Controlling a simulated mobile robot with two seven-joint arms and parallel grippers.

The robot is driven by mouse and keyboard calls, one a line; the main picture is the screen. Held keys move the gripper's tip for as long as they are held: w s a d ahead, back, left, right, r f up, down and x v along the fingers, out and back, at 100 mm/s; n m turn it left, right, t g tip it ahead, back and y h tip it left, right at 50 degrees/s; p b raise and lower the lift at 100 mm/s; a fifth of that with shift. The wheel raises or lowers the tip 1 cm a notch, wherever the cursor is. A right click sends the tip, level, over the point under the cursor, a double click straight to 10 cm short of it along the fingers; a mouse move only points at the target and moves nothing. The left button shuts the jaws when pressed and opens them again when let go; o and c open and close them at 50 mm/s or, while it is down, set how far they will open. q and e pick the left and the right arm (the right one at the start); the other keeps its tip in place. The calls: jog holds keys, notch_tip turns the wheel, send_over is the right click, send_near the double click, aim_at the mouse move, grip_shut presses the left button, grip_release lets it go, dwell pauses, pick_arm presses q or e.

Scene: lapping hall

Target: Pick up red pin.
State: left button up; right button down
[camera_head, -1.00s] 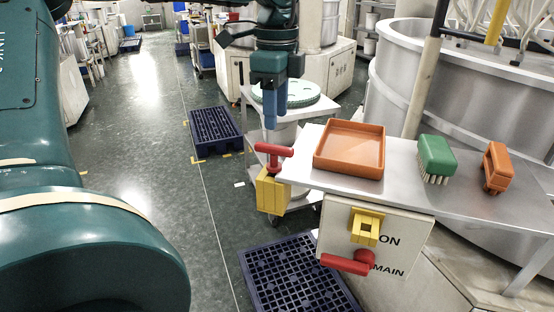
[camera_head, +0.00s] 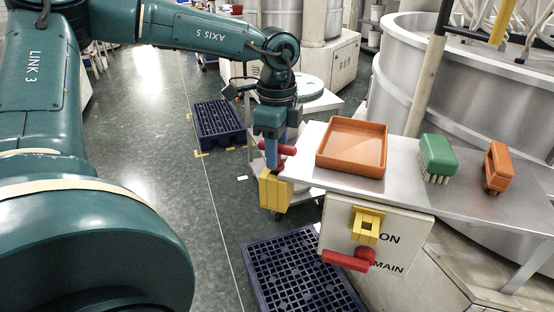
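The red pin (camera_head: 289,149) has a crossbar handle and stands at the yellow block (camera_head: 275,192) at the left end of the metal shelf. My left gripper (camera_head: 272,166) points down at the pin, its blue fingers overlapping the middle of the crossbar. Red shows to both sides of the fingers. One finger hides the other, so I cannot tell whether they are open or closed on the pin. The pin's lower part is mostly hidden. My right gripper is not in view.
The metal shelf (camera_head: 405,188) holds an orange tray (camera_head: 350,169), a green brush (camera_head: 437,155) and an orange brush (camera_head: 497,166). Below are a yellow bracket (camera_head: 368,224) and a red handle (camera_head: 346,260) on a panel. Dark pallets (camera_head: 218,124) lie on the floor.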

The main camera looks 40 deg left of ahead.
pick_arm(q)
grip_shut()
jog(key=shift+r, duration=0.15)
dwell(0.4)
